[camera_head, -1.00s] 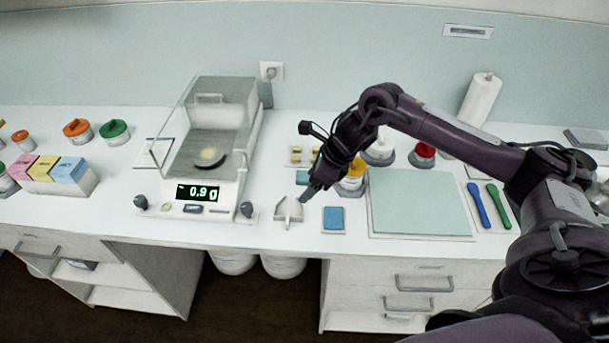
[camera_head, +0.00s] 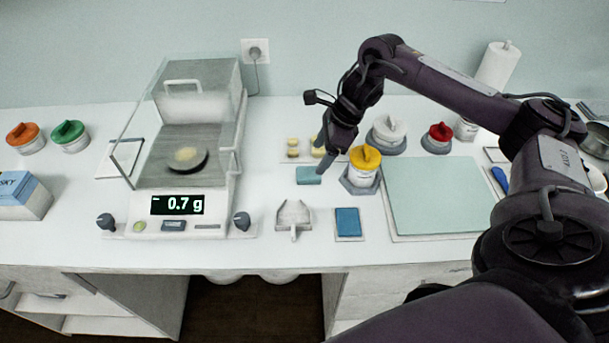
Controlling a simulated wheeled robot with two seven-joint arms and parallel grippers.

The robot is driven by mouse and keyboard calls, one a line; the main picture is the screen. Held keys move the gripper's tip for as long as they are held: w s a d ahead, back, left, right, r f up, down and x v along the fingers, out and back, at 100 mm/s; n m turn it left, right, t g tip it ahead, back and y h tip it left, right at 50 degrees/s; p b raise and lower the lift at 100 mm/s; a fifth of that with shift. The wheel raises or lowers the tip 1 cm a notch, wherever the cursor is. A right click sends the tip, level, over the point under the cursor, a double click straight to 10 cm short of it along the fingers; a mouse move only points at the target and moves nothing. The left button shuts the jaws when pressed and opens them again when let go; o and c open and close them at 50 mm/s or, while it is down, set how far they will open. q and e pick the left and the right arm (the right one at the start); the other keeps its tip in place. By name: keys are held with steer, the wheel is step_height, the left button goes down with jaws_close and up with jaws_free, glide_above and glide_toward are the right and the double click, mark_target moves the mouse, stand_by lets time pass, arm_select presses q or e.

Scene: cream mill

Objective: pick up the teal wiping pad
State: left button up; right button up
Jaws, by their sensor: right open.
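The teal wiping pad (camera_head: 308,176) is a small flat block lying on the white bench, between the balance and the yellow-lidded jar. My right gripper (camera_head: 322,158) is open and points down just above and behind the pad's right end. Its fingers overlap the pad's edge in the picture, and I cannot tell whether they touch it. My left gripper is not in view.
The yellow-lidded jar (camera_head: 363,172) stands close to the right of the gripper. A small tray of yellowish pieces (camera_head: 292,155) is behind the pad. A scoop (camera_head: 293,217) and a blue pad (camera_head: 348,221) lie in front. The balance (camera_head: 145,217) is left.

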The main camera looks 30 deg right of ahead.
mark_target(309, 172)
steer(key=shift+p+x, duration=0.4)
steer(key=shift+x, duration=0.45)
steer(key=p+x, duration=0.2)
steer(key=x, duration=0.2)
steer(key=shift+w+f, duration=0.1)
steer(key=shift+f, duration=0.1)
steer(key=shift+w+a+f, duration=0.1)
steer(key=shift+w+f, duration=0.05)
steer(key=shift+f, duration=0.25)
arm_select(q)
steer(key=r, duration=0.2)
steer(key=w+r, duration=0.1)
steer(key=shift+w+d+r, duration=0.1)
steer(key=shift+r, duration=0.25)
arm_select(e)
steer(key=shift+r, duration=0.1)
steer(key=shift+c, duration=0.3)
steer(key=shift+c, duration=1.1)
steer(key=c, duration=0.8)
